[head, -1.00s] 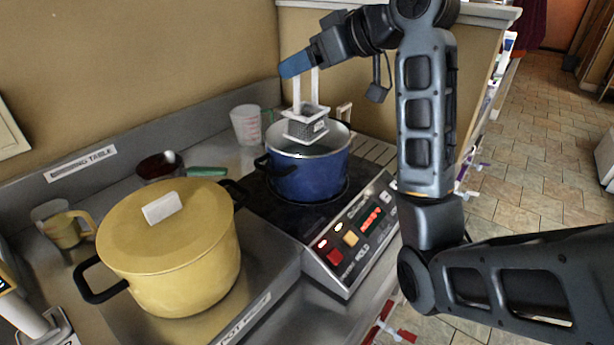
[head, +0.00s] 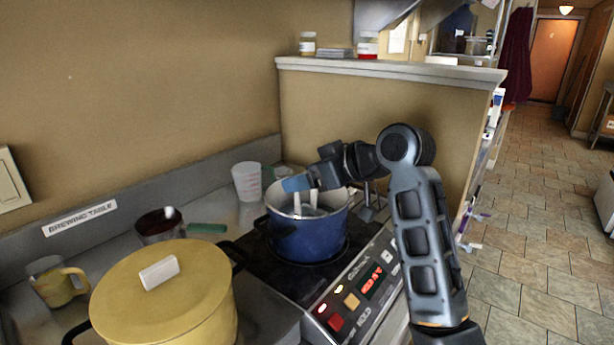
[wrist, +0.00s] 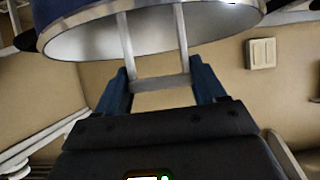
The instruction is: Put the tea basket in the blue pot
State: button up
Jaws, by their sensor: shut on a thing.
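The blue pot (head: 308,236) stands on the black cooktop, open at the top. My gripper (head: 298,184) is just above its rim, with blue fingertips pointing left. It is shut on the pale handle of the tea basket (head: 305,203); two upright bars of the handle go down into the pot's mouth. The basket's body is hidden inside the pot, so I cannot tell whether it touches the bottom. In the wrist view my blue fingers (wrist: 160,88) sit at both sides of the handle's crossbar, and the handle's bars (wrist: 182,38) run into the pot (wrist: 70,20).
A yellow lidded pot (head: 165,295) stands at the front left. The cooktop's control panel (head: 355,300) faces front. A half wall (head: 395,110) is behind.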

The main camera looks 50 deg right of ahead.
jog(key=shift+f, duration=0.15)
jog(key=o, duration=1.5)
jog(key=shift+o, duration=0.2)
jog(key=shift+r, duration=0.2)
jog(key=v, duration=1.2)
jog(key=shift+b, duration=0.3)
